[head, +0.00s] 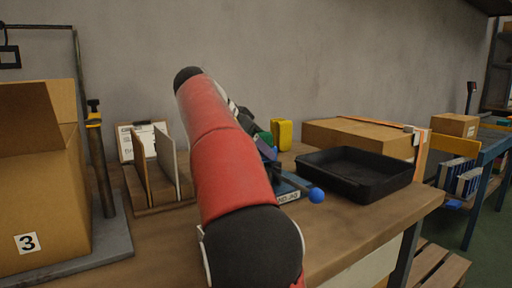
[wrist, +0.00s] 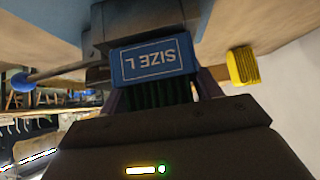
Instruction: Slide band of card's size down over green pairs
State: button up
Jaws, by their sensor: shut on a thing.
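The blue band (wrist: 153,61), marked SIZE L, sits between the fingers of my gripper (wrist: 158,92) in the wrist view. The fingers are shut on its sides. Dark green ribbed pairs (wrist: 158,93) show between the band and my palm, and the band appears to be around them. In the head view, a bit of the green pairs (head: 264,138) shows past my red arm, which hides most of the gripper. A white card (head: 143,138) stands at the back left; its text is too small to read fully.
A yellow bundle (head: 283,134) stands just behind the green; it also shows in the wrist view (wrist: 243,66). A blue ball knob (head: 316,195) sticks out near the black tray (head: 352,174). A wooden rack (head: 160,203) and open carton (head: 40,190) are left.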

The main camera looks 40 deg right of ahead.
jog(key=o, duration=1)
jog(key=p+v, duration=0.2)
jog(key=v, duration=0.5)
jog(key=shift+w+a+r, duration=0.1)
jog(key=shift+a+r, duration=0.2)
